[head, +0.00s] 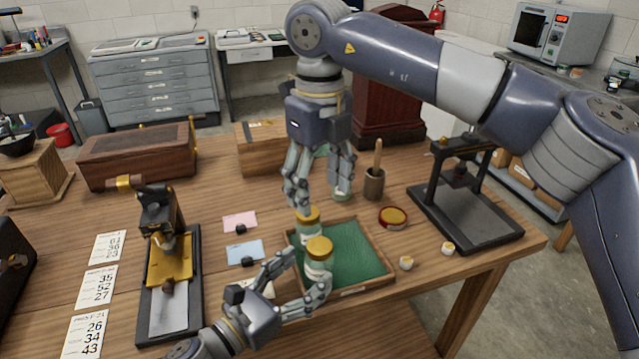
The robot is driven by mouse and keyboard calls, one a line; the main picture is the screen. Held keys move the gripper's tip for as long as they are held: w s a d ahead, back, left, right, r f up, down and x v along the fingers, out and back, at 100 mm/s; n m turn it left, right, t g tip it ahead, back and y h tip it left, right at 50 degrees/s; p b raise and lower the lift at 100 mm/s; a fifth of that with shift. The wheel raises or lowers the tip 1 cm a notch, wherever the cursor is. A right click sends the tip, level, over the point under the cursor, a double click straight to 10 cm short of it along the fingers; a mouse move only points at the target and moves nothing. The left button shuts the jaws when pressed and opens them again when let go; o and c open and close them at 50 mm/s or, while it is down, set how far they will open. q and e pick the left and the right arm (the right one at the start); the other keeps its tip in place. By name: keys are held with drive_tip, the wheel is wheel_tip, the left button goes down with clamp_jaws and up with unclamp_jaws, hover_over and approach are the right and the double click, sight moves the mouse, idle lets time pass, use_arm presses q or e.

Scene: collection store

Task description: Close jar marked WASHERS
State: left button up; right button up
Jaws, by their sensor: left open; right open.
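Two glass jars with gold tops stand close together at the left part of a green-lined wooden tray (356,250). The front jar (317,270) has a pale label, too small to read; the rear jar (308,217) is partly hidden behind it. I cannot tell which is marked WASHERS. My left gripper (308,276) is open, its fingers on either side of the front jar; contact is unclear. My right gripper (320,196) is open and points down above the rear jar, apart from the front jar's gold lid (319,246).
Black presses (468,205) flank the work area. Number cards (95,288) lie at left.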

use_arm(q)
drive_tip(key=v, duration=0.7)
drive_tip(key=shift+s+a, duration=0.15)
drive_tip(key=shift+s, duration=0.1)
drive_tip(key=shift+s, duration=0.1)
